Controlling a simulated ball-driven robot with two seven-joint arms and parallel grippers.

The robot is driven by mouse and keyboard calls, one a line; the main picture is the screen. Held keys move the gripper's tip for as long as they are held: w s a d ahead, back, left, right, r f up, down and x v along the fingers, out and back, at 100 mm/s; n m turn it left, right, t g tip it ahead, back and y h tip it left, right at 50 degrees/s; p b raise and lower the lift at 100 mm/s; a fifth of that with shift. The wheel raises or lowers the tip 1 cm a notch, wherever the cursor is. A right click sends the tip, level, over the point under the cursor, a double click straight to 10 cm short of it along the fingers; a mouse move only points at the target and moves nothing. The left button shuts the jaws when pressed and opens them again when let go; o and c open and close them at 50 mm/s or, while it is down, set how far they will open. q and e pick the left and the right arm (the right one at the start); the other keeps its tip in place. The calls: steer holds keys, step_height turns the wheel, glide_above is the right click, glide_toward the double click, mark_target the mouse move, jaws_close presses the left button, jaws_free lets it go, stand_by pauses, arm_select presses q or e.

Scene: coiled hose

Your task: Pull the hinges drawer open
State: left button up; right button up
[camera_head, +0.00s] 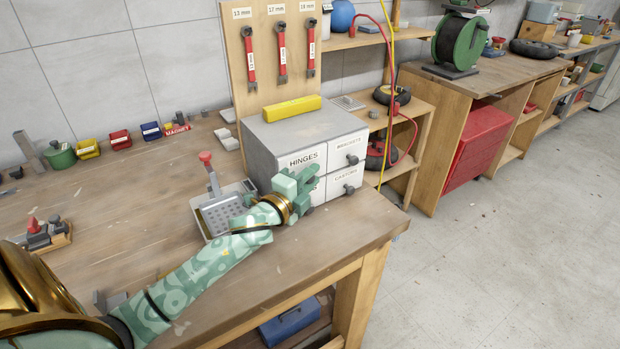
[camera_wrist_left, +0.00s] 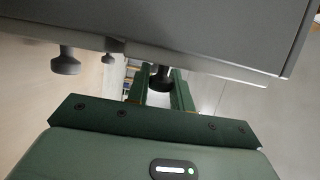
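A grey cabinet (camera_head: 300,130) with white drawer fronts stands on the workbench. The hinges drawer (camera_head: 296,161) is its upper left drawer and looks shut, flush with the brackets drawer (camera_head: 348,146). My left gripper (camera_head: 312,179) is in front of the hinges drawer and hides its knob in the head view. In the left wrist view, the fingers of my left gripper (camera_wrist_left: 161,92) are apart, with a dark knob (camera_wrist_left: 162,77) between their tips. I cannot tell whether they touch it. My right gripper is out of view.
The castors drawer (camera_head: 345,181) is at lower right. A metal tray (camera_head: 203,222) sits left of my forearm. A yellow block (camera_head: 292,109) lies on the cabinet. The bench's front edge is close before the drawers, with open floor (camera_head: 480,260) to the right.

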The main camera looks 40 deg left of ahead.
arm_select(q)
jaws_close()
steer(key=shift+s+d, duration=0.1)
steer(key=shift+d, duration=0.1)
steer(key=s+d+p, duration=0.3)
steer(key=s+d, duration=0.1)
steer(key=d, duration=0.7)
steer(key=shift+s, duration=0.35)
steer(key=shift+f, duration=0.1)
steer(key=o, duration=0.6)
jaws_free()
